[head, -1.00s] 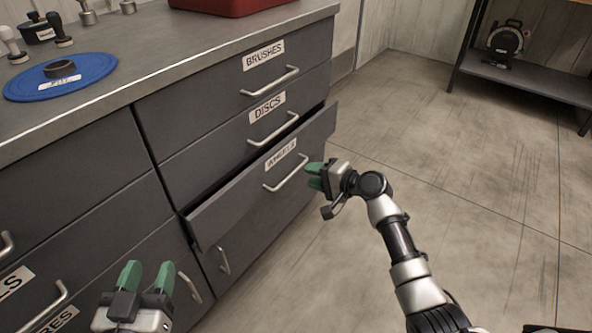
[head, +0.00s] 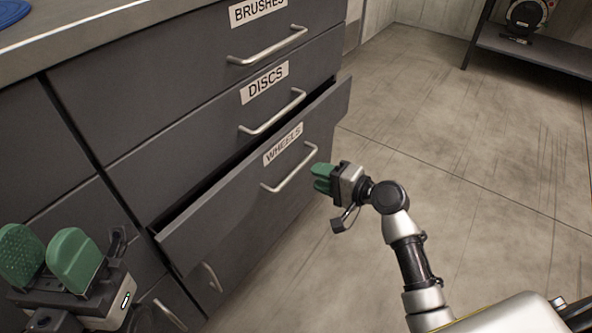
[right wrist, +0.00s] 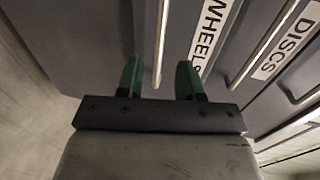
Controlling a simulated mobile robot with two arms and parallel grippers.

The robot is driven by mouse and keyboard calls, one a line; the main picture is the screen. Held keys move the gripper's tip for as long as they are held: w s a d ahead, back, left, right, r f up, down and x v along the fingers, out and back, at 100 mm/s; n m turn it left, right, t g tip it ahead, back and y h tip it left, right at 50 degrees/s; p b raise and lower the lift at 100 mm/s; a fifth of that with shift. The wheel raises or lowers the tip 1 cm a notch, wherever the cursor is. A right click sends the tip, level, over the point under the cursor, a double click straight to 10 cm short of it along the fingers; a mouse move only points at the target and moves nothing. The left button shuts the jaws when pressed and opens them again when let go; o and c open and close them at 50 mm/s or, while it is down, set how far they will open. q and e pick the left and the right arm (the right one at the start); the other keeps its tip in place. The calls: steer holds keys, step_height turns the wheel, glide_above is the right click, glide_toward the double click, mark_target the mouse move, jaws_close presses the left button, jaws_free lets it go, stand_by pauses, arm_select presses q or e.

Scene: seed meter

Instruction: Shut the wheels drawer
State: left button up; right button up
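The wheels drawer (head: 240,205) is the third one down, below the discs drawer, and it stands partly open with a dark gap above its front. Its label (head: 283,143) and bar handle (head: 290,168) face me. My right gripper (head: 318,178) is just right of the handle, in front of the drawer face; whether it touches is unclear. In the right wrist view its two green fingers (right wrist: 160,78) are apart, with the drawer front beyond and the handle between them in the picture. My left gripper (head: 48,258) is at lower left, fingers apart and empty.
The brushes drawer (head: 200,75) and discs drawer (head: 215,125) above are shut. A blue disc (head: 12,12) lies on the worktop (head: 90,30). The floor at right is clear up to a dark shelf (head: 540,48).

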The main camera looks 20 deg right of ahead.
mark_target(297, 167)
steer(key=b+x, duration=0.2)
steer(key=x, duration=0.5)
steer(key=shift+w+a, duration=0.1)
steer(key=shift+w, duration=0.05)
jaws_close()
